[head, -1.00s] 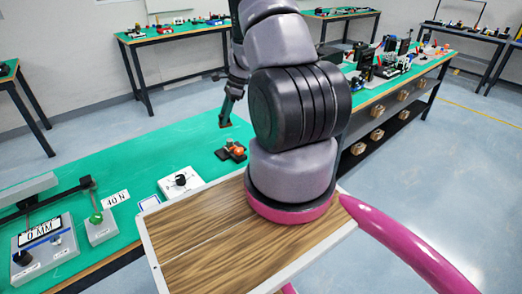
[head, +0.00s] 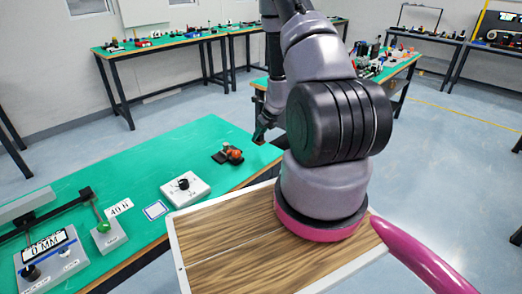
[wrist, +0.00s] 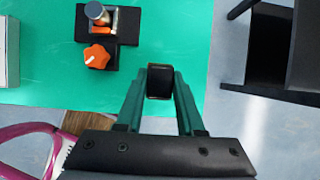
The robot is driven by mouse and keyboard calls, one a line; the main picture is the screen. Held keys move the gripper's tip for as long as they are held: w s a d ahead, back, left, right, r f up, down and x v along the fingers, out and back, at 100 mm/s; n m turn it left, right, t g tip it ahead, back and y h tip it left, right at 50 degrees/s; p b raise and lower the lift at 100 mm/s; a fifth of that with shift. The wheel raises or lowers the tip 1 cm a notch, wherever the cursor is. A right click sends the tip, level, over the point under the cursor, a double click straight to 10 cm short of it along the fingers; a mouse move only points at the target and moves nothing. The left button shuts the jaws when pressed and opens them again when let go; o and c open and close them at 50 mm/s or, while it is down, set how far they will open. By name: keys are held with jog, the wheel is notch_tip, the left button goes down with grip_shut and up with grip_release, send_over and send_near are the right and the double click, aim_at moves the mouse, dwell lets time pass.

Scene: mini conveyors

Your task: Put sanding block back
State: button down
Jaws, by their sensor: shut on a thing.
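My gripper (wrist: 160,92) is shut on a small dark block (wrist: 159,84) with a brownish rim, held between its green fingertips; it appears to be the sanding block. In the head view my gripper (head: 262,134) is near the right edge of the green table (head: 120,165), and the block is too small to make out there. In the wrist view the block shows against the green top, near its right edge. I cannot tell whether it touches the table. A white card with a blue outline (head: 155,210) lies bare on the table.
A black fixture with an orange knob (head: 235,155) sits near my gripper, and it also shows in the wrist view (wrist: 97,56). A white dial box (head: 185,188), a "40 N" label (head: 120,207) and a gauge device (head: 48,255) stand leftward. Open floor lies right of the table.

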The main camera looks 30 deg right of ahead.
jog(key=shift+f, duration=2.95)
jog(key=shift+f, duration=0.1)
jog(key=c, duration=0.5)
grip_release()
